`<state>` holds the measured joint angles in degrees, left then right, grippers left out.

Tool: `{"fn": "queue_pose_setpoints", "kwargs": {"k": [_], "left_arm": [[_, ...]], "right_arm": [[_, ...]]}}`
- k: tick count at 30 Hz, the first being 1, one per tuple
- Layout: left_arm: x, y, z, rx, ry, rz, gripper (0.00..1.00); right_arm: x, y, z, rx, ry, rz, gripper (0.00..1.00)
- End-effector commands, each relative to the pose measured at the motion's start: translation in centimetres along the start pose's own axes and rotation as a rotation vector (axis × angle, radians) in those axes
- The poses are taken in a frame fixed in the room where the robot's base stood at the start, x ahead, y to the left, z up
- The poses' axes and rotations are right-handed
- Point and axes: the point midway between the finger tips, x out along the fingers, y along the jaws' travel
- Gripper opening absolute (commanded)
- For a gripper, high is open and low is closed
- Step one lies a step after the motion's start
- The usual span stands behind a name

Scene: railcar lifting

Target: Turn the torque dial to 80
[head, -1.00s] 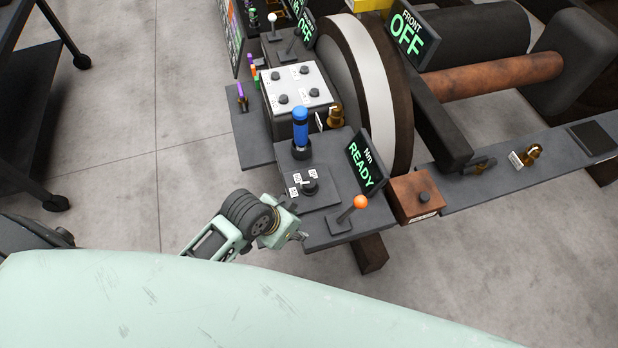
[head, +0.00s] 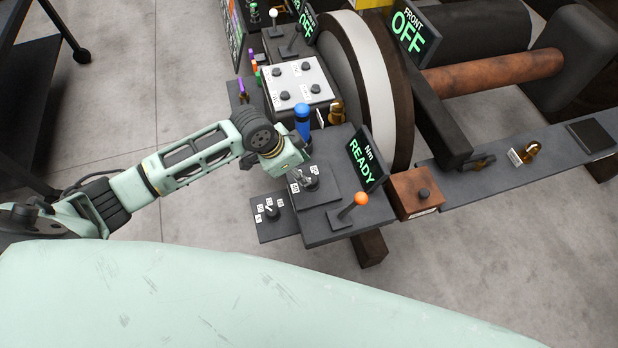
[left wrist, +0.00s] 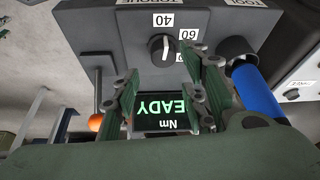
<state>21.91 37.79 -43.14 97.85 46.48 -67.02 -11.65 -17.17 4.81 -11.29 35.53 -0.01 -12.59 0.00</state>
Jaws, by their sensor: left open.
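The torque dial (left wrist: 161,47) is a black round knob on a dark panel (left wrist: 117,35), with a "TORQUE" label partly cut off. Labels 40 and 60 show beside it; a third label is mostly hidden. Its white mark points toward the 40 side. In the head view the dial (head: 312,184) is partly covered by my left gripper (head: 301,181). In the left wrist view my left gripper (left wrist: 163,72) is open, its fingers apart on either side of the dial's line. I see no clear contact. My right gripper is not in view.
A second dial (head: 272,212) sits on a lower plate. A white four-knob panel (head: 297,83) lies farther back.

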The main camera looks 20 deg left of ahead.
Motion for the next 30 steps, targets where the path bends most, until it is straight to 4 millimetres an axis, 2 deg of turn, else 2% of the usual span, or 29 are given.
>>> {"fn": "queue_pose_setpoints", "kwargs": {"k": [9,15,26,30], "left_arm": [[4.8,0.1,0.0,-0.002,-0.001,0.002,0.4],[7.0,0.0,0.0,-0.001,0.0,0.001,0.4],[7.5,0.0,0.0,0.0,0.0,0.0,0.39],[7.4,0.0,0.0,0.0,0.0,0.0,0.27]], "right_arm": [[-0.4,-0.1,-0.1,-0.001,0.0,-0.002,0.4],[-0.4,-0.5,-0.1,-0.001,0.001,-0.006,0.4],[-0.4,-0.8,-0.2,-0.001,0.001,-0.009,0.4],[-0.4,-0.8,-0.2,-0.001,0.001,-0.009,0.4]]}}
